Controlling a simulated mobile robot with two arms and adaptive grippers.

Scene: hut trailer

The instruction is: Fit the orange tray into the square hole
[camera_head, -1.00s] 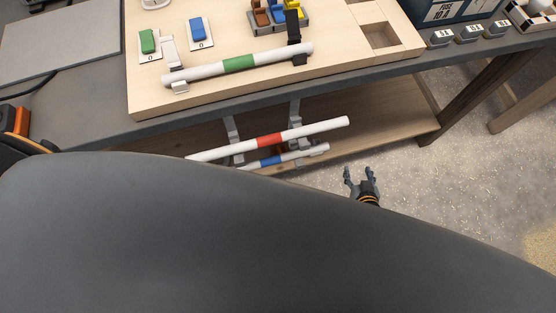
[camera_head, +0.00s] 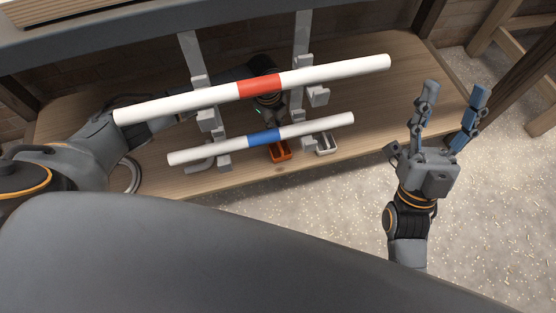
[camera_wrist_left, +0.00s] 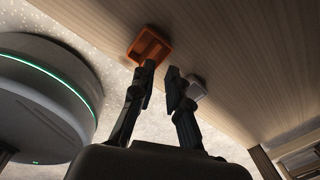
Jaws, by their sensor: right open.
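The small orange tray (camera_head: 280,151) rests on the wooden lower shelf, near its front edge and below the blue-banded rod. In the left wrist view the orange tray (camera_wrist_left: 150,44) lies just beyond the fingertips. My left gripper (camera_head: 268,112) is behind the rods, partly hidden. In the left wrist view the left gripper (camera_wrist_left: 160,72) has its fingers apart with nothing between them. My right gripper (camera_head: 451,95) is open and empty, off the shelf's right end. The square hole is out of view.
A grey tray (camera_head: 326,144) sits right of the orange one. A red-banded rod (camera_head: 335,73) and a blue-banded rod (camera_head: 315,127) rest on grey brackets in front of my left arm. The shelf's (camera_head: 390,100) right part is clear.

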